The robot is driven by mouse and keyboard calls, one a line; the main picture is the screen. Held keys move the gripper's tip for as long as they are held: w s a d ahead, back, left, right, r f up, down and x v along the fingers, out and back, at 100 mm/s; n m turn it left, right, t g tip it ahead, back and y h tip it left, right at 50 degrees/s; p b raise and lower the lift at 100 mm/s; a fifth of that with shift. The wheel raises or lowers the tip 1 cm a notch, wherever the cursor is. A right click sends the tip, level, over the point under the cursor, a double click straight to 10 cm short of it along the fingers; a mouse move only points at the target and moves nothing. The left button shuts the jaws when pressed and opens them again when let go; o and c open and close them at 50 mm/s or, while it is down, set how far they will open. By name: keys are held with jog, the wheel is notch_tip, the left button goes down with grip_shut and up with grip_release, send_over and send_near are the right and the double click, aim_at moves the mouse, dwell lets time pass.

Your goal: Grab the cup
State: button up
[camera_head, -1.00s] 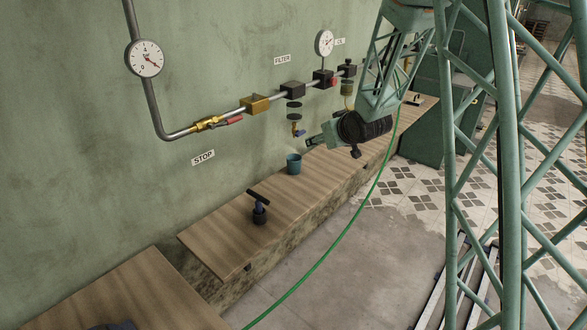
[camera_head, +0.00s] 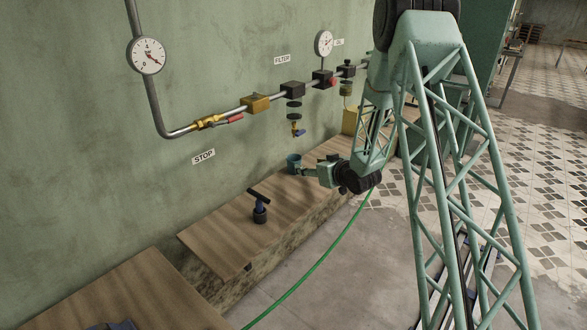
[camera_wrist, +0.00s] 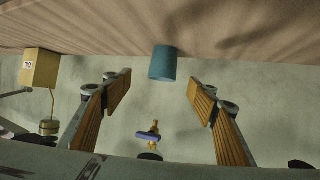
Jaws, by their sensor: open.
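The teal cup (camera_head: 293,160) stands upright on the wooden bench top (camera_head: 250,199) near the wall. My gripper (camera_head: 308,170) is just right of the cup at low height, pointing at it. In the wrist view, where the bench appears at the top, the cup (camera_wrist: 163,64) shows near the centre between the two open fingers, slightly beyond their tips. The fingers (camera_wrist: 161,98) have orange ribbed pads, are wide apart and hold nothing. I see no contact with the cup.
A brass tap with a blue handle (camera_head: 297,131) hangs from the wall pipe above the cup. A green hose (camera_head: 318,270) runs across the floor.

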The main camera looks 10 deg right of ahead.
jog(key=shift+w+a+f, duration=0.1)
jog(key=shift+a+f, duration=0.1)
jog(key=shift+f, duration=0.65)
jog(key=shift+b+x, duration=0.7)
jog(key=shift+x, duration=3.6)
jog(key=shift+w+a+r, duration=0.1)
jog(key=shift+b+x, duration=0.7)
jog(key=shift+x, duration=1.85)
jog(key=shift+a+r, duration=0.1)
jog(key=shift+a, duration=0.05)
jog(key=c, duration=1)
jog(key=shift+c, duration=0.3)
